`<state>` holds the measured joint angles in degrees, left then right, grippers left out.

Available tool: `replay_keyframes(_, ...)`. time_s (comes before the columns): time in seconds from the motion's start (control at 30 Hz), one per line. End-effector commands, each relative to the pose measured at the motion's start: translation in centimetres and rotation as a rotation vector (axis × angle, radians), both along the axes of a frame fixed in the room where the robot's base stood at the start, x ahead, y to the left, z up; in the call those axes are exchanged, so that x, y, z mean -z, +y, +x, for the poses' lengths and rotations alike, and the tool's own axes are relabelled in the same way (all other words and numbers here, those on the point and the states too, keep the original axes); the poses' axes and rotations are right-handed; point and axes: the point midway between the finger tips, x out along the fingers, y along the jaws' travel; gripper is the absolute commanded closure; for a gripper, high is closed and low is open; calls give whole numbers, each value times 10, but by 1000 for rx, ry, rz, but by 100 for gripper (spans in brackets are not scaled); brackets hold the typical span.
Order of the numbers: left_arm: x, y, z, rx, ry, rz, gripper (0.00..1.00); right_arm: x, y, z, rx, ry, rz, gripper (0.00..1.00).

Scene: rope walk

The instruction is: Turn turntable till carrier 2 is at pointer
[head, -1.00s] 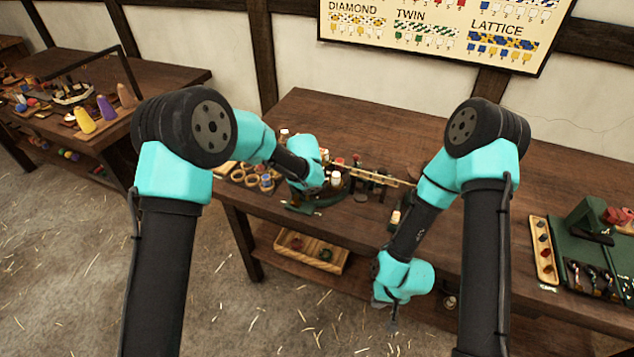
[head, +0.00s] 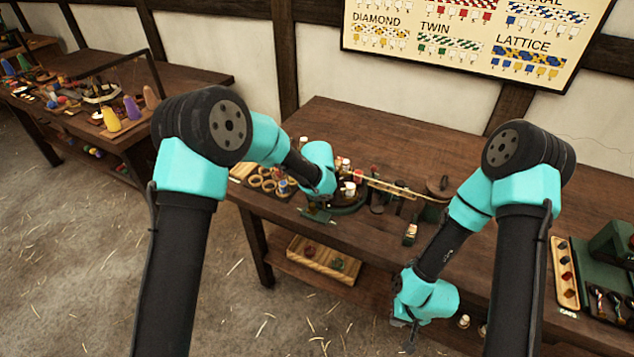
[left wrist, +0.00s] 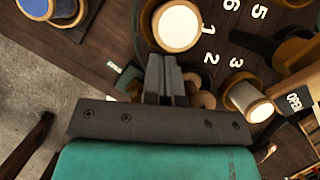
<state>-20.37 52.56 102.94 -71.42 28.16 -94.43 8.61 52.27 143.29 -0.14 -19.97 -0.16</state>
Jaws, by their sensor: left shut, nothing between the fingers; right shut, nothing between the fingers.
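The turntable (head: 352,208) stands on the bench in the head view, partly hidden by my left arm. In the left wrist view its dark face (left wrist: 215,30) carries white numbers, with 1, 2, 3, 5 and 6 readable. A white-topped carrier (left wrist: 175,25) stands beside the 1, and a tilted-looking white-topped spool (left wrist: 247,98) is near the 3. My left gripper (left wrist: 166,72) is shut and empty, its tips just below the carrier by the 1; contact cannot be told. My right gripper (head: 410,342) is shut, hanging low by the bench front. The pointer cannot be made out clearly.
Wooden rings (head: 266,182) lie left of the turntable. A wooden tray (head: 323,258) is on the lower shelf. The back of the bench (head: 400,135) is clear.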

Motion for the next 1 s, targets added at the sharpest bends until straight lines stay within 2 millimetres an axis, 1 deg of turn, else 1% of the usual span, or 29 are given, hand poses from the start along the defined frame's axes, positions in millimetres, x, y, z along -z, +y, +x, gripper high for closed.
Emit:
replay_keyframes(0.13,-9,0,-3,-1,-2,-1,100,0,0,0,0,0,0,100)
replay_keyframes(0.27,-25,-1,-9,0,-2,-1,100,0,0,0,0,0,0,100)
replay_keyframes(0.8,-120,-3,-47,1,-4,-2,100,0,0,0,0,0,0,100)
replay_keyframes(1.0,-149,-4,-59,0,-2,-1,100,0,0,0,0,0,0,100)
